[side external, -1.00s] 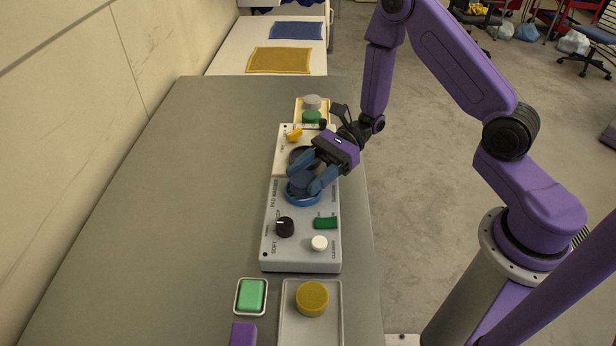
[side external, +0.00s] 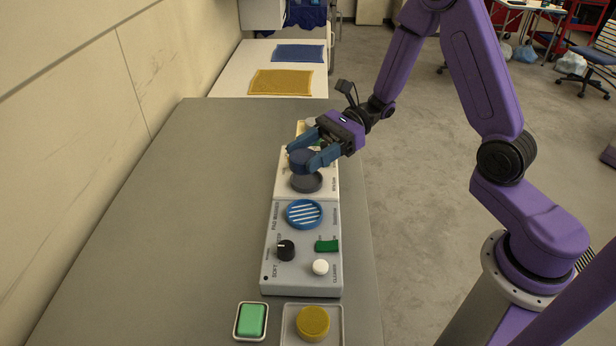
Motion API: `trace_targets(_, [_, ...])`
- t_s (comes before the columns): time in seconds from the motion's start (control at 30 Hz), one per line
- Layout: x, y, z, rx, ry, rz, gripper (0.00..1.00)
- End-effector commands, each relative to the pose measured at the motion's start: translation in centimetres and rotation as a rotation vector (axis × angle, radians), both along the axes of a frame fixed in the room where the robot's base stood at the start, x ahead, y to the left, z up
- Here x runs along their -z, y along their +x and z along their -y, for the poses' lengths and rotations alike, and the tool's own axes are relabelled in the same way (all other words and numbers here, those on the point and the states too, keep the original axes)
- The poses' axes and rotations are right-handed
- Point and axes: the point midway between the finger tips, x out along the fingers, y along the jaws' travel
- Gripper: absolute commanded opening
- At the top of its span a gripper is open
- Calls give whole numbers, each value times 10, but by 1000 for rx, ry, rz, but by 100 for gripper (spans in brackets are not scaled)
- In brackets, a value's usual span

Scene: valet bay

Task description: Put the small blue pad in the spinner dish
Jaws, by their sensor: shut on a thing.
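The small blue pad (side external: 302,161) is dark blue and round. My gripper (side external: 304,157) is shut on it, with one blue finger on either side. The pad is held up just behind and over the dark round dish (side external: 306,183) of the white unit, which looks like the spinner dish. The dish's front part shows and looks empty; its back edge is partly hidden by the pad and fingers. The gap between pad and dish is hard to judge.
The grey pad washer (side external: 285,276) stands in front, with an empty blue slatted dish (side external: 304,214), black knob (side external: 286,250), green switch (side external: 327,246) and white button (side external: 320,267). A yellow pad (side external: 313,322) sits on a tray; a green block (side external: 252,320) lies left. The table's left is clear.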

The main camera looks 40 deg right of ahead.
Motion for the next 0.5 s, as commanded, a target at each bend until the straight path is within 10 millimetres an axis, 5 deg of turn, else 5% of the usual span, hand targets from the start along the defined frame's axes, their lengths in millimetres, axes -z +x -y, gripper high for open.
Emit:
trace_targets(0.23, [10,36,40,153,0,1,28])
trace_targets(0.5, [33,44,51,189,0,-3,28])
